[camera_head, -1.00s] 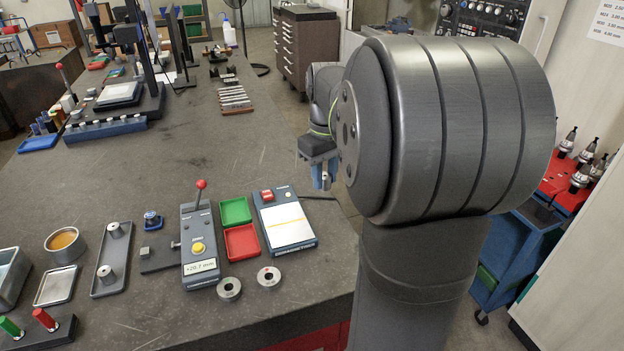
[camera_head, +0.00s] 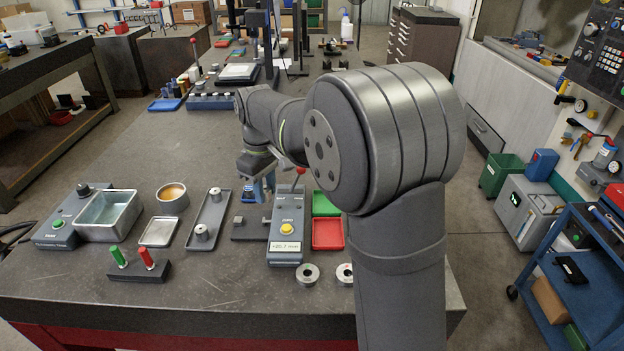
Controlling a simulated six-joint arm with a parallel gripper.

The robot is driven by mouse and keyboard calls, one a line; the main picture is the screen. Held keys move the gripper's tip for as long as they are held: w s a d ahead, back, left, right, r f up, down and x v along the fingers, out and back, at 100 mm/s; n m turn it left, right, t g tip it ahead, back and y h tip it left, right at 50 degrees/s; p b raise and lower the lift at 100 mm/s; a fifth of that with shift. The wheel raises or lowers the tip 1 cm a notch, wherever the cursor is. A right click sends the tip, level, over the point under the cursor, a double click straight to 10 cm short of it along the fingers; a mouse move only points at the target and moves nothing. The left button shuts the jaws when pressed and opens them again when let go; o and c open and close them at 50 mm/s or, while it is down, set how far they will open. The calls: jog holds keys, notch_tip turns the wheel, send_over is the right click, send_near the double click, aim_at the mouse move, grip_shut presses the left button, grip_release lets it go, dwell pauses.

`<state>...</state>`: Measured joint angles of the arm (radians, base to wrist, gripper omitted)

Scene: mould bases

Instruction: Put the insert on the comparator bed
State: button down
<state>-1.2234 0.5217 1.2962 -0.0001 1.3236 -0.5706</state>
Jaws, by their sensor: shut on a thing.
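The comparator (camera_head: 286,228) stands near the bench front, a grey unit with a red knob, a yellow button and a lit display. My gripper (camera_head: 257,194) points down just behind the bed, beside the comparator's upper end.
Left of the bed is a long grey tray (camera_head: 190,242) with two metal pieces. Red (camera_head: 327,234) and green (camera_head: 325,204) bins stand to the right. Two metal rings lie in front. My own arm blocks the right side. Bench behind the gripper is clear.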

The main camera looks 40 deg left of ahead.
aim_at(253, 223)
jog(key=shift+n, duration=0.4)
jog(key=s+a, duration=0.1)
jog(key=s+a+f, duration=0.1)
jog(key=s, duration=0.1)
jog(key=shift+s+a, duration=0.1)
jog(key=shift+s, duration=0.2)
jog(key=shift+f, duration=2.9)
jog(key=c, duration=1.1)
grip_release()
jog(key=shift+o, duration=0.2)
notch_tip(253, 223, up, 18)
jog(key=shift+f, duration=0.25)
jog(key=shift+f, duration=0.1)
